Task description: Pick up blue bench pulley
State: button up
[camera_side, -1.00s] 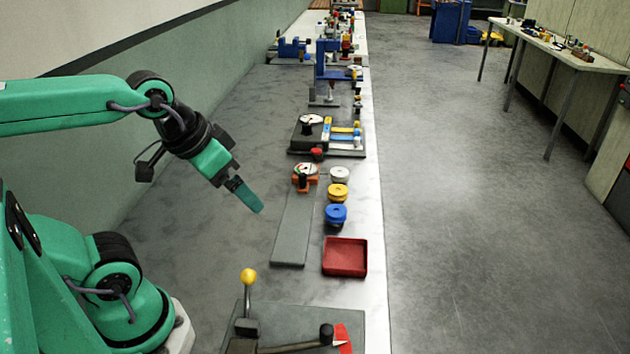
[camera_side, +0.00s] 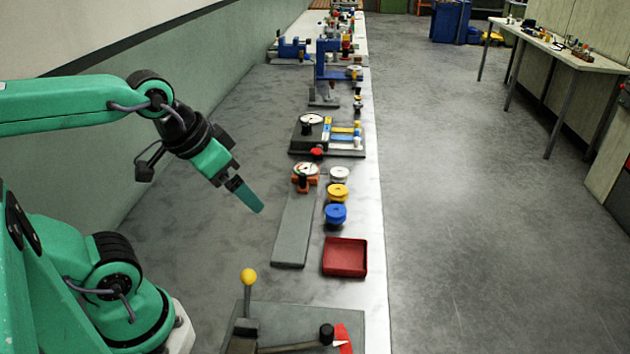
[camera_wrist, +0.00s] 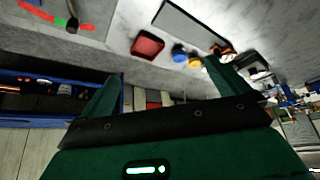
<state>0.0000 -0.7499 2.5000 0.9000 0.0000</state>
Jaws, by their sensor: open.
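The blue bench pulley (camera_side: 336,213) is a round blue spool on the bench, nearest the red tray in a row with a yellow pulley (camera_side: 338,192) and a white one (camera_side: 339,174). In the wrist view the blue pulley (camera_wrist: 180,53) is small and lies beyond the gap between my fingers. My gripper (camera_side: 250,197) is green, open and empty. In the side view it hangs in the air left of the pulley, well apart from it. In the wrist view my gripper's two fingers (camera_wrist: 162,84) stand wide apart.
A red tray (camera_side: 345,257) stands in front of the blue pulley. A grey plate (camera_side: 293,235) with a dial gauge (camera_side: 304,170) lies to its left. A yellow-knobbed lever (camera_side: 248,277) rises at the near end. Bare bench lies under my gripper.

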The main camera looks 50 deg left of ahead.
jog(key=c, duration=0.6)
jog(key=shift+o, duration=0.2)
jog(key=shift+w, duration=0.1)
jog(key=w+a+f+m+g, duration=0.2)
jog(key=w+m+g, duration=0.15)
jog(key=w, duration=1.25)
jog(key=w+a+f+m, duration=0.1)
jog(key=w+f, duration=0.3)
jog(key=w+f+m+g, duration=0.1)
jog(key=w+f, duration=0.3)
jog(key=w+a+f+m+g, duration=0.1)
jog(key=w+f, duration=0.3)
jog(key=shift+a, duration=0.35)
jog(key=shift+w+a+f, duration=0.1)
jog(key=shift+w+f, duration=0.1)
jog(key=shift+f, duration=0.25)
